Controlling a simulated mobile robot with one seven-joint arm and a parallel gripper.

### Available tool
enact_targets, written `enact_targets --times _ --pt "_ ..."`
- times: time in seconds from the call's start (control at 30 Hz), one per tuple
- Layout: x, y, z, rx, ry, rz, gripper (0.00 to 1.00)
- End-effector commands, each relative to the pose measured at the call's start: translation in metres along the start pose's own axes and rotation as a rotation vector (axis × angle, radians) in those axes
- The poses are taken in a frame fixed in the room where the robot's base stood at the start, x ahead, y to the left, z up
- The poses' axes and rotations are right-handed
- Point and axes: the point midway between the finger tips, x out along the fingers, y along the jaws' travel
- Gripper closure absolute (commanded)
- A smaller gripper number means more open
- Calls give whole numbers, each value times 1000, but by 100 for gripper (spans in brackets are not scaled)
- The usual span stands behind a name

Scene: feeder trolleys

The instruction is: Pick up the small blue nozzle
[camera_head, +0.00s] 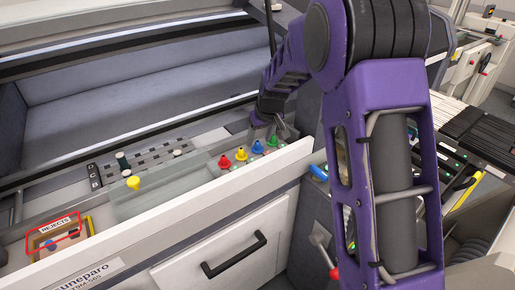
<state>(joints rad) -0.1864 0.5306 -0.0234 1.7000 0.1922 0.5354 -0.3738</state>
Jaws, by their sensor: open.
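The small blue nozzle (257,147) stands upright in a row of coloured nozzles at the right end of the white trolley's top tray. The yellow nozzle (241,154) is to its left and the green nozzle (272,141) to its right. My gripper (284,130) is above and to the right of the blue nozzle, close to the green one. It is open, and I see nothing between its fingers. My purple arm comes in from the right and hides part of the area behind it.
A red nozzle (224,162) ends the row at left. The red-rimmed rejects bin (45,240) is at far left. The trolley's raised white front edge (200,204) runs before the nozzles.

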Motion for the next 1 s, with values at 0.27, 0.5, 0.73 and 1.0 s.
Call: enact_targets --times 0.27,0.5,0.73,1.0 --pt "27 0 0 -1 1 0 38" --pt "26 0 0 -1 1 0 49" --pt "26 0 0 0 0 0 90" --pt "26 0 0 0 1 0 100"
